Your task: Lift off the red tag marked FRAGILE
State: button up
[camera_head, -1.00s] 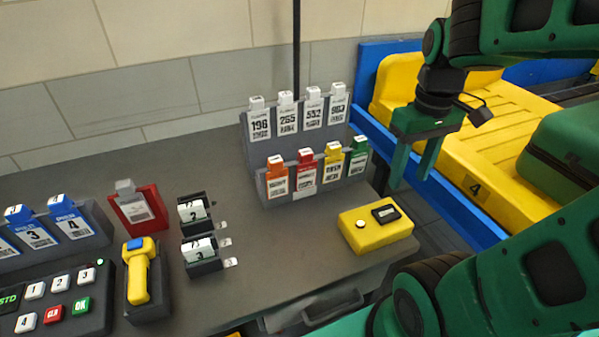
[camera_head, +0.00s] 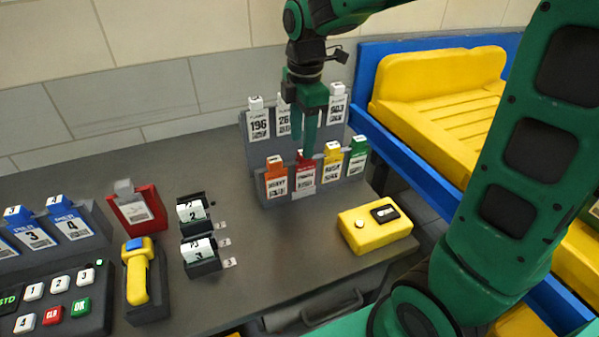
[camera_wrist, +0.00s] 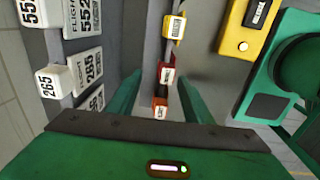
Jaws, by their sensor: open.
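The red tag (camera_head: 305,174) stands in the front row of the grey rack, between an orange tag (camera_head: 276,178) and a yellow tag (camera_head: 332,165). Its print is too small to read. In the wrist view the red tag (camera_wrist: 167,74) shows from above, between the yellow tag and the orange tag. My gripper (camera_head: 308,142) is open and empty, pointing down above the front row near the red tag. In the wrist view its green fingers (camera_wrist: 158,98) stand apart on either side of the row, with the red and orange tags in the gap. I cannot tell whether they touch.
A green tag (camera_head: 357,156) stands at the right end of the row. White flight tags (camera_head: 258,122) stand close behind. A yellow box (camera_head: 374,229) sits right of the rack. Two black holders (camera_head: 198,240) stand at left; the table between is clear.

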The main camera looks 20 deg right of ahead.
aim_at(303, 169)
jog(key=f, duration=0.5)
jog(key=shift+s+d+f, duration=0.15)
jog(key=shift+s, duration=0.15)
jog(key=shift+w+f, duration=0.1)
jog(key=shift+f, duration=0.45)
jog(key=shift+c, duration=0.7)
jog(key=c, duration=1)
